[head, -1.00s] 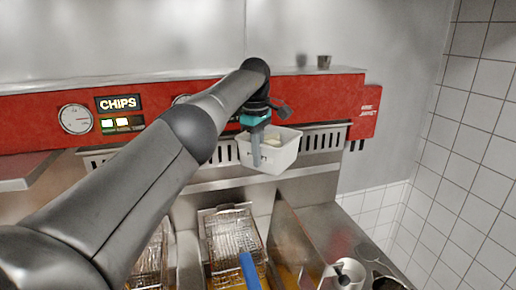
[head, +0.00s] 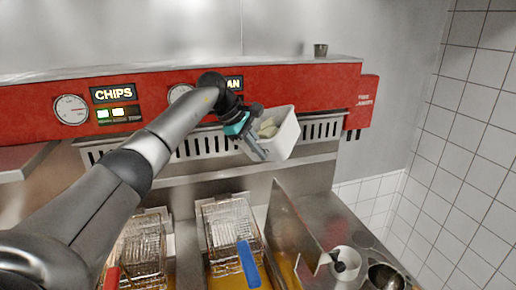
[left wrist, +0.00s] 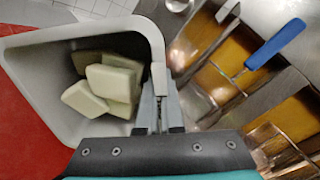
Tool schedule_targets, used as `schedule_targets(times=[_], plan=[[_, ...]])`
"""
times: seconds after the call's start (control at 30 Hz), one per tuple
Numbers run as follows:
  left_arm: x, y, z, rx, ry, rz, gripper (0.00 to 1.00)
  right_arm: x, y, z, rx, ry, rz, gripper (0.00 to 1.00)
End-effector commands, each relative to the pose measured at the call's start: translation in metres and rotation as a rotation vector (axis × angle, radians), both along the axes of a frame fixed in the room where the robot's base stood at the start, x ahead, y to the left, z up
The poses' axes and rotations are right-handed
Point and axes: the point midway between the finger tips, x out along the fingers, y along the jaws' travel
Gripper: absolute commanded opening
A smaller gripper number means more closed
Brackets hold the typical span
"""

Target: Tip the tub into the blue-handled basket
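My left gripper (head: 256,150) is shut on the near rim of a white tub (head: 286,138). The tub is tilted, in the air above and a little right of the blue-handled basket (head: 226,222). Several pale blocks (left wrist: 108,82) lie inside the tub in the left wrist view (left wrist: 22,62). The basket is wire mesh, looks empty, and sits over the oil with its blue handle (head: 248,264) pointing toward me; the handle also shows in the left wrist view (left wrist: 276,44). My right gripper is not in view.
A red-handled basket (head: 138,245) stands to the left. A metal divider (head: 288,222) rises right of the blue-handled basket. A steel worktop with a white round container (head: 347,262) and a metal bowl (head: 386,277) lies at right. A small metal cup (head: 320,50) stands on the red panel's top.

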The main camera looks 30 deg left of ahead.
Motion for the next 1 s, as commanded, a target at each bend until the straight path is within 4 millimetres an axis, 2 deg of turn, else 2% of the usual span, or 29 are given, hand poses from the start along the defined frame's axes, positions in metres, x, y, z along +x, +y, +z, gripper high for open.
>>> schedule_targets(times=[0.4,0.5,1.0], plan=[[0.002,-0.002,-0.020,-0.179,-0.222,0.001,0.00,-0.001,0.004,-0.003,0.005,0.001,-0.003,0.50],[0.004,-0.003,-0.027,-0.217,-0.273,0.000,0.00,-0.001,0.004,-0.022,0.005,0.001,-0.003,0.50],[0.005,-0.004,-0.041,-0.375,-0.471,0.000,0.00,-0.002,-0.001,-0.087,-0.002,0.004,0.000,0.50]])
